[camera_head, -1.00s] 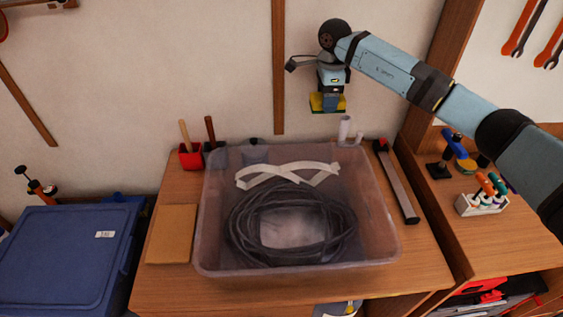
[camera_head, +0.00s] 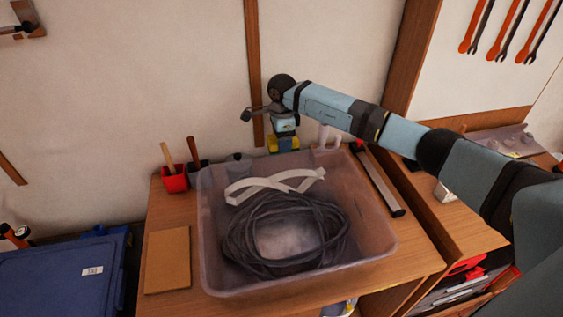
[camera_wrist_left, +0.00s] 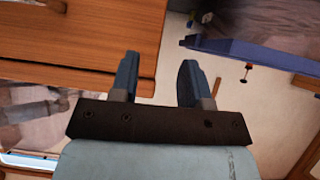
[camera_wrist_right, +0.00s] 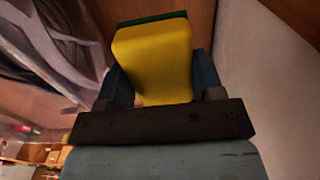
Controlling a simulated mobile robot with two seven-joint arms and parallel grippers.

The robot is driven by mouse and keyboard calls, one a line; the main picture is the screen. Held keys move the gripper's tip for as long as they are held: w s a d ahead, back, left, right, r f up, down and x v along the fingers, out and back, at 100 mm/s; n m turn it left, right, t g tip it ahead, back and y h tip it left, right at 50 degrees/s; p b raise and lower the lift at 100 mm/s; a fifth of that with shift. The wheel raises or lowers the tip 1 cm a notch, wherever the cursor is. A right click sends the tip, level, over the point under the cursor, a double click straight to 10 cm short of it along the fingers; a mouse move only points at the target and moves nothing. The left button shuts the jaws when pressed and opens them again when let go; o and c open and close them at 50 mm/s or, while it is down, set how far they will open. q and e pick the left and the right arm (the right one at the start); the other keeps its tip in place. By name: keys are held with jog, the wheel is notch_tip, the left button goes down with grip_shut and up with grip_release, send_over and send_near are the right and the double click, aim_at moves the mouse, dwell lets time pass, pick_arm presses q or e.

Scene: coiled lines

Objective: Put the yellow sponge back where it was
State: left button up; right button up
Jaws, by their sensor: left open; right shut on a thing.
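The yellow sponge (camera_head: 272,144), with a green layer, is in my right gripper (camera_head: 285,133), near the wall at the back edge of the bin. In the right wrist view the sponge (camera_wrist_right: 152,55) fills the space between the two fingers, its green side (camera_wrist_right: 150,19) at the far edge. The bin hides what is directly under the sponge in the head view, so I cannot tell whether it touches the table. My left gripper (camera_wrist_left: 157,70) is open and empty; it shows only in the left wrist view.
A translucent bin (camera_head: 212,245) with a coiled dark hose (camera_head: 240,235) and a white strap (camera_head: 262,185) takes up most of the wooden table. A red cup (camera_head: 175,182) stands back left, white cylinders (camera_head: 324,135) back right. A brown pad (camera_head: 167,260) lies front left.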

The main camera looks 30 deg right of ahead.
notch_tip(320, 180, down, 10)
jog(key=shift+a+r+p, duration=0.1)
jog(key=shift+r+p, duration=0.15)
jog(key=shift+p, duration=0.15)
jog(key=shift+f, duration=0.2)
jog(key=shift+f, duration=0.1)
jog(key=shift+f+b, duration=0.15)
jog(key=shift+b, duration=0.15)
jog(key=o, duration=0.9)
jog(key=shift+r, duration=0.25)
